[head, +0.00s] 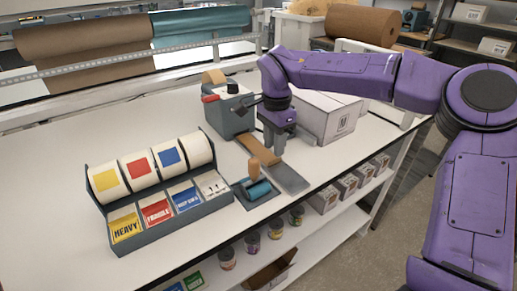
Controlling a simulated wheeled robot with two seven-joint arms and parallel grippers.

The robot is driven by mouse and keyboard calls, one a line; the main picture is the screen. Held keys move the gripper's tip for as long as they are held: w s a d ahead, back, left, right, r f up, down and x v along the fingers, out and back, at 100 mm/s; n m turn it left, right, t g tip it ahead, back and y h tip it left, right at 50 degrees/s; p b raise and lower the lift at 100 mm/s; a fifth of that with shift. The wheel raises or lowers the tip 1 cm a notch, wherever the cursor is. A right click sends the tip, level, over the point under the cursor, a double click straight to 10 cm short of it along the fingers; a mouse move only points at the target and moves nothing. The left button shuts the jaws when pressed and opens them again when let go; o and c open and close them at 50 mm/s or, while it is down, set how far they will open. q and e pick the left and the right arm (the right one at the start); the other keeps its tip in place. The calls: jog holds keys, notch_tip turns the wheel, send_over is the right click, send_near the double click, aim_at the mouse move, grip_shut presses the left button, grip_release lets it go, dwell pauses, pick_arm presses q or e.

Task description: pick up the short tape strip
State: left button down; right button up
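A short brown tape strip (258,149) comes out of the front of the grey tape dispenser (230,112) and lies toward a flat grey plate (289,178). My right gripper (276,149) points down just to the right of the strip. Its fingers are small and dark here, and I cannot tell how far apart they are or whether they touch the strip. My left gripper is not in view.
A label dispenser (166,213) with several rolls stands at the left. A teal roller with a wooden handle (254,169) sits in a tray near the front edge. A white carton (325,122) stands behind my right gripper.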

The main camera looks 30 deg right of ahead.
aim_at(272, 165)
jog(key=f, duration=0.4)
jog(key=shift+w+f, duration=0.25)
grip_shut()
